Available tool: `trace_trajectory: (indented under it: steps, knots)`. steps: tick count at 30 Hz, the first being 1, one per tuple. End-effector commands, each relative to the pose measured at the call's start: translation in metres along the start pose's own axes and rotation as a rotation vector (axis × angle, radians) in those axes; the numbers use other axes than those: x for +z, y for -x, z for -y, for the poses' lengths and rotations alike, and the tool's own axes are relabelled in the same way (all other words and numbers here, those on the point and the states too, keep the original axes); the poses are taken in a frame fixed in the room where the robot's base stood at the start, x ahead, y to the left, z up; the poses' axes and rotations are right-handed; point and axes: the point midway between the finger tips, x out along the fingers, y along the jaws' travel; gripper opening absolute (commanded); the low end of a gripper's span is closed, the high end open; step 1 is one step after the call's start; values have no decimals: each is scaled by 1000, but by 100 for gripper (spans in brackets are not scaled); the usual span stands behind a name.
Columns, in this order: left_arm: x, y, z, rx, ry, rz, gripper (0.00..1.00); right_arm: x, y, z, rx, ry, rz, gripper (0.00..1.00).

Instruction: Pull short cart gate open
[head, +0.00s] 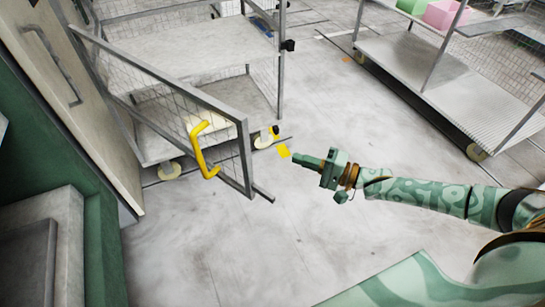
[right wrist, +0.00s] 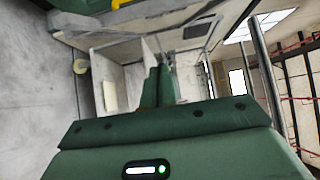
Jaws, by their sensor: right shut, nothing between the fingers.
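The short cart gate (head: 170,90) is a grey-framed mesh panel on the cart at the upper left of the head view. It stands swung out at an angle from the cart, with a yellow handle (head: 200,150) near its free end. My right gripper (head: 295,156) is shut and empty. In the head view it is to the right of the gate's free end, apart from the handle. In the right wrist view its green fingers (right wrist: 160,85) are together, and a bit of yellow shows at the top edge. My left gripper is not in view.
The cart (head: 195,50) has grey shelves and wheels. A beige door (head: 75,75) with a handle is at the left. The floor (head: 240,240) in front is clear.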

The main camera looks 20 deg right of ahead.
Motion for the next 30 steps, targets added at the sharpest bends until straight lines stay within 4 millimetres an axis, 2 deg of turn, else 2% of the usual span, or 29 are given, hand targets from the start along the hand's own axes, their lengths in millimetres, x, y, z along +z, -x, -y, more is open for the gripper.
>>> trace_trajectory:
  steps: [5, 15, 21, 30]
  knots:
    - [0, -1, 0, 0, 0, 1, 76, 0, -25, 1, -5, -1, 0, 0]
    - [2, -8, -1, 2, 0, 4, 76, -1, -97, -1, -2, 2, -1, 0]
    - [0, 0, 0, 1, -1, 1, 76, 27, -104, 0, 0, -1, -1, 0]
    - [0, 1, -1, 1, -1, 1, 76, 38, -106, -1, 2, 3, -2, 0]
